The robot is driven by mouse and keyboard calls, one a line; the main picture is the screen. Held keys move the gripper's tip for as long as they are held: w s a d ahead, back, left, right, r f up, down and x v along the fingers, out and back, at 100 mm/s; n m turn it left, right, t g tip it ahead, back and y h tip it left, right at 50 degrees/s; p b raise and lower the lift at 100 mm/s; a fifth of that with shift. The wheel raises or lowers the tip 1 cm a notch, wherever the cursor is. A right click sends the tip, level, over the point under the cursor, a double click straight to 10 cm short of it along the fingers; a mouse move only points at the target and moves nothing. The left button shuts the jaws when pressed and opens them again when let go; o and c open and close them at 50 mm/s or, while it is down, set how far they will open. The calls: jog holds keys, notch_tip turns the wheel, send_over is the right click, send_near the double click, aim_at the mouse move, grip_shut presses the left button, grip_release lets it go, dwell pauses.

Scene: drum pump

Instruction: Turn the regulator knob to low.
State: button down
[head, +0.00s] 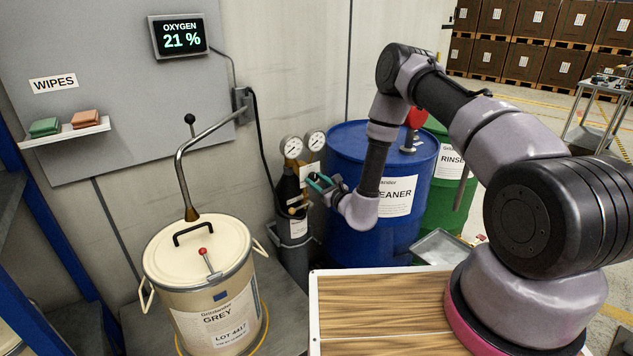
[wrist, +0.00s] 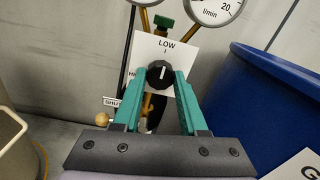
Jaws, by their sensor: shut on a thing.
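The regulator knob (wrist: 158,75) is black and round with a white pointer line, in front of a white card (wrist: 180,52) in the wrist view. The pointer stands about upright, toward the LOW mark at the card's top. Another label, partly hidden, is at the card's left edge, and a "SHUT" label (wrist: 113,102) is lower left. My gripper (wrist: 159,77) has its teal fingers on both sides of the knob, shut on it. In the head view my gripper (head: 321,184) is at the regulator below two gauges (head: 303,145); the knob is not clear there.
A dark gas cylinder (head: 294,240) carries the regulator. A blue CLEANER drum (head: 350,240) stands close on its right, a green RINSE drum (head: 455,205) behind. A cream GREY drum (head: 215,305) stands left. An oxygen display (head: 180,37) reads 21 %.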

jog(key=shift+c, duration=2.2)
grip_release()
jog(key=v, duration=1.1)
